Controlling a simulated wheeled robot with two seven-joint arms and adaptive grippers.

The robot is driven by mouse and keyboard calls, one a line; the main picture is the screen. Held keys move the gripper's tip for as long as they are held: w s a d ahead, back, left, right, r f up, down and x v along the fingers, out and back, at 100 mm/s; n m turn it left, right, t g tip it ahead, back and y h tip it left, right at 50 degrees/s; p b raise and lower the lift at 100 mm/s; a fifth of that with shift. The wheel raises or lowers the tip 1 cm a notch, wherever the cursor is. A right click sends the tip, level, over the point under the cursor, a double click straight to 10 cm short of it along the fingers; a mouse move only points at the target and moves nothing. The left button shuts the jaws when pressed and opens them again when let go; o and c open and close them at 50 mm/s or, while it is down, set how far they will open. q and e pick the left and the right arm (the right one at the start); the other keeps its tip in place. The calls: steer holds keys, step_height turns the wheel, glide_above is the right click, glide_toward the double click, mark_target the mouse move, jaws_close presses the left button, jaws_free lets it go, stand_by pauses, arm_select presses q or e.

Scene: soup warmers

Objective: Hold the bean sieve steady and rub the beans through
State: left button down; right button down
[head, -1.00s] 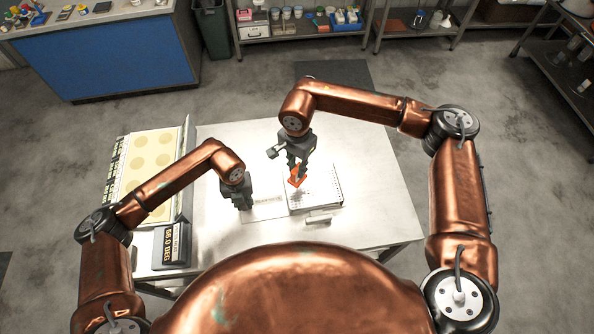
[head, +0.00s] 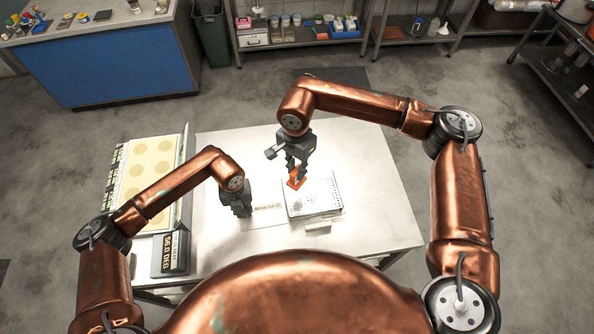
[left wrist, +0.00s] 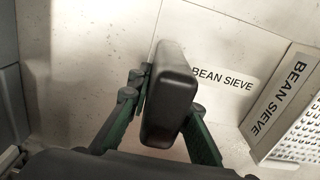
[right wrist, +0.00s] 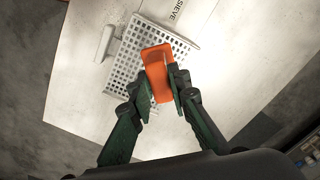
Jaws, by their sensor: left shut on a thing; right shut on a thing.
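The bean sieve (head: 320,198) is a pale, perforated metal tray on the white table; its holes also show in the right wrist view (right wrist: 125,70). Its side plate (left wrist: 282,100) reads "BEAN SIEVE". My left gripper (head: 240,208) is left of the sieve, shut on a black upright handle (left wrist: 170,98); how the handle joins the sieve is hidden. My right gripper (head: 297,174) is above the sieve's far left part, shut on an orange block (right wrist: 158,72). The block (head: 296,183) is over or on the perforated face; contact cannot be told.
A flat "BEAN SIEVE" label (left wrist: 222,78) lies on the table. A panel with pale yellow discs (head: 150,165) and a dark display box (head: 171,253) stand at left. The right side of the table (head: 375,190) is clear.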

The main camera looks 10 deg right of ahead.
arm_select(q)
steer(key=c, duration=1.7)
jaws_free()
steer(key=shift+f, duration=0.1)
step_height(320, 180, up, 12)
steer(key=shift+r, duration=0.1)
